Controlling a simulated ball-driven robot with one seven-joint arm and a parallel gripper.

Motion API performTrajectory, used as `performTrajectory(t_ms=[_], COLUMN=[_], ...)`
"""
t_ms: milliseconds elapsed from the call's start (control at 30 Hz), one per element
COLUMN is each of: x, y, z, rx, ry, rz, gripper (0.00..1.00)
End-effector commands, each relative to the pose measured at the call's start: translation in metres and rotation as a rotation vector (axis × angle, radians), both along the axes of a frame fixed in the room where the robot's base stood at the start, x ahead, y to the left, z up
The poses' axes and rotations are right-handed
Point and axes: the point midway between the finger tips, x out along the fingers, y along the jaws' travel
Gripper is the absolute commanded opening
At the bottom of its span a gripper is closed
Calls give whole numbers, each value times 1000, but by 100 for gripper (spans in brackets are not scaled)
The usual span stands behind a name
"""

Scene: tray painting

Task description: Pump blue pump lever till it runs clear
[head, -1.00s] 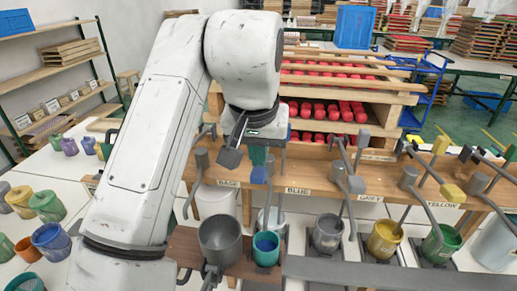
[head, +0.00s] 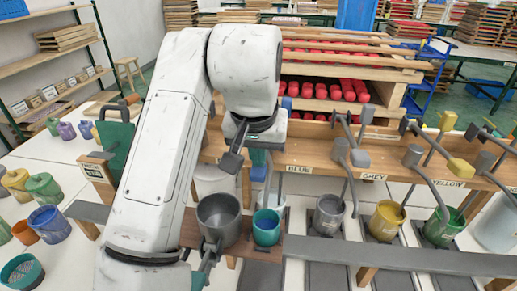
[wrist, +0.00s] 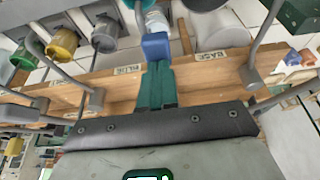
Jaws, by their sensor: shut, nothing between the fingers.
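The blue pump lever's blue handle block (head: 258,173) hangs at the front of the pump rack, left of the BLUE label (head: 297,169). My gripper (head: 258,157) is just above it with green fingers shut and empty. In the wrist view the shut fingertips (wrist: 156,68) are close against the blue block (wrist: 155,45); I cannot tell whether they press on it. A teal cup (head: 266,228) stands below the handle beside a grey pot (head: 218,218). The liquid from the spout cannot be made out.
To the right are the GREY lever block (head: 360,158) and the yellow lever block (head: 461,165), with grey (head: 328,214), yellow (head: 386,220) and green (head: 443,226) pots below. Several coloured pots stand at left. A grey rail (head: 400,257) runs across the front.

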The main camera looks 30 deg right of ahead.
Motion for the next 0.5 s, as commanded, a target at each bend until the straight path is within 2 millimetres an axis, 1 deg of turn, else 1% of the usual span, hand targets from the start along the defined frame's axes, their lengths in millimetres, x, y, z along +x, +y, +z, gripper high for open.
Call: performTrajectory(t_ms=[33,333,500], x=[0,0,0], y=[0,0,0], z=[-6,-25,-18], rx=[0,0,1], ry=[1,3,2], rz=[0,2,1], gripper=[0,0,0])
